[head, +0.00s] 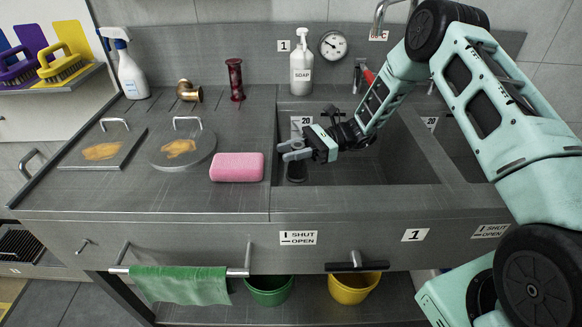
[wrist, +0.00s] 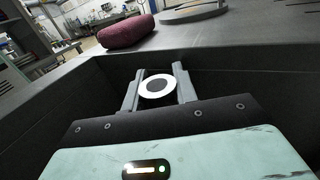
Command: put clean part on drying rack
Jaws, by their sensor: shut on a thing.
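My gripper (head: 290,150) is over the left sink basin (head: 350,172), below the level of the counter top. Its fingers (wrist: 157,82) are shut on a small round part. In the wrist view the part (wrist: 145,88) shows as a white ring with a dark centre between the fingers. In the head view a dark cylindrical shape (head: 297,172) shows just under the fingertips; most of the part's shape is hidden or too small to tell. A dark slatted rack (head: 20,243) stands low at the far left; I cannot tell if it is the drying rack.
A pink sponge (head: 237,167), a round lid (head: 160,152) and a square lid (head: 85,155), both lids with orange stains, lie left of the sink. Behind them stand a brass elbow (head: 188,91), a red spool (head: 235,80) and a spray bottle (head: 130,75). A soap bottle (head: 300,78) stands behind the basin.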

